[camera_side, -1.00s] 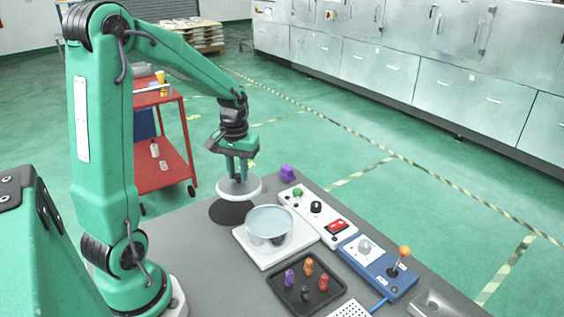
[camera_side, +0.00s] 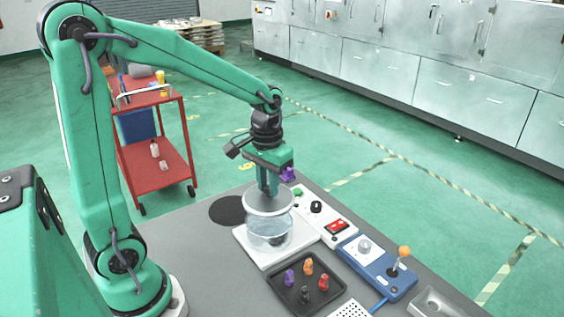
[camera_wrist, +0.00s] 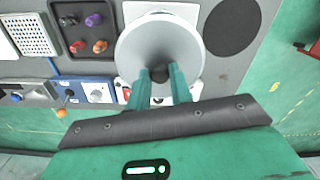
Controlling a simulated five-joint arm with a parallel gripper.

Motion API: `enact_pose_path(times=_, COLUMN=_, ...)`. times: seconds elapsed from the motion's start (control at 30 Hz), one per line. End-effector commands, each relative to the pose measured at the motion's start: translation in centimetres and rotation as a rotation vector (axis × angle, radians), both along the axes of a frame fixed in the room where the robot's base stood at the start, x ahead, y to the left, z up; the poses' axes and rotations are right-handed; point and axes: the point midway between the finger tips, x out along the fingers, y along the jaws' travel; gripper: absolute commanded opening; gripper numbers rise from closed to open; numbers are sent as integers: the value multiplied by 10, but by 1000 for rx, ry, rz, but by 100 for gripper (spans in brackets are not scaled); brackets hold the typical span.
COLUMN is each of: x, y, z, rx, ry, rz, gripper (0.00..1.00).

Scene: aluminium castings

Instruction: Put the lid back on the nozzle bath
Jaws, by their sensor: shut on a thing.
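My gripper (camera_side: 268,188) is shut on the knob of the round, pale grey lid (camera_side: 262,203). The lid is roughly level and appears a little above the clear, round nozzle bath (camera_side: 268,238), over its opening. The bath stands on a white base (camera_side: 243,239). In the wrist view, my gripper (camera_wrist: 160,74) grips the dark knob at the lid's (camera_wrist: 145,45) middle. The lid hides the bath there, and only parts of the white base (camera_wrist: 190,12) show around it.
A black disc (camera_side: 227,210) lies on the grey bench left of the bath. A dark tray (camera_side: 283,299) with several small coloured pieces is in front. A white panel (camera_side: 317,222) with buttons and a blue box (camera_side: 367,280) with a joystick stand to the right.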

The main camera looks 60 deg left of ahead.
Motion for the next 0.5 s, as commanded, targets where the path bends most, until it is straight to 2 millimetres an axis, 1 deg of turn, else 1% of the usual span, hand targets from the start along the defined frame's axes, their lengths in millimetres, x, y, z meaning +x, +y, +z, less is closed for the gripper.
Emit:
enact_pose_path(times=0.27, x=0, y=0, z=-8, rx=-1, ry=2, rz=1, gripper=0)
enact_pose_path(times=0.5, x=0, y=0, z=-22, rx=-1, ry=2, rz=2, gripper=0)
